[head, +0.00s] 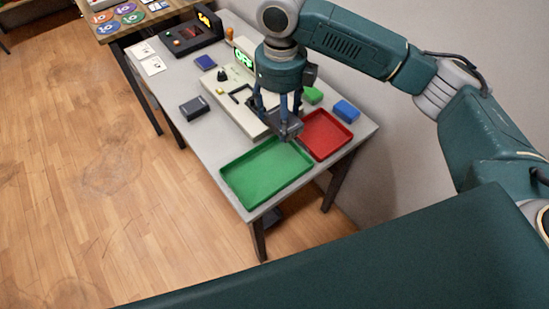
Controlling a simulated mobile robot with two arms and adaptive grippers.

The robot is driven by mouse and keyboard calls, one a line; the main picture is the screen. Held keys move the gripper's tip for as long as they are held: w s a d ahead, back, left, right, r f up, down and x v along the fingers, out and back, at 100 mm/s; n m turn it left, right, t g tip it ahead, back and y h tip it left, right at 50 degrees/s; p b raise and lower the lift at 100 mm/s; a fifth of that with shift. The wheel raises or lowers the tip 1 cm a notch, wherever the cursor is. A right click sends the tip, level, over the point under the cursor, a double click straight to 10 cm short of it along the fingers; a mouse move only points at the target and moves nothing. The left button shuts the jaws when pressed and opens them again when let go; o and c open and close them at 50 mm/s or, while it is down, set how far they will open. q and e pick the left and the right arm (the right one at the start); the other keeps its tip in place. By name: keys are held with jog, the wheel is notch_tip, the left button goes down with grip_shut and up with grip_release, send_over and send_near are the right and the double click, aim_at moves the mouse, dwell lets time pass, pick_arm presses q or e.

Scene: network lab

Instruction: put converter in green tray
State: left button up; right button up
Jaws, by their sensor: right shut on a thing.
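My right gripper (277,110) points down over the table and is shut on a small dark grey box, which looks like the converter (289,128). The converter appears near the back right corner of the green tray (237,181), close to the red tray's left side. I cannot tell its exact height above them. The green tray lies empty at the front end of the table. My left gripper is not in view.
The red tray (325,135) sits beside the green one. Behind are a beige device (232,93) with a green display, a blue block (346,110) and a green block (313,95). Another dark box (194,108) lies at the table's left side. A wall stands on the right.

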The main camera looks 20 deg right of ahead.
notch_tip(320, 180, down, 16)
jog(key=shift+r+p, duration=0.1)
jog(key=shift+p, duration=0.85)
jog(key=shift+f, duration=0.2)
jog(key=shift+f, duration=0.1)
jog(key=o, duration=1.4)
jog(key=shift+c, duration=0.2)
jog(key=shift+r, duration=0.55)
notch_tip(320, 180, up, 11)
jog(key=shift+r+b, duration=0.1)
jog(key=shift+b, duration=1)
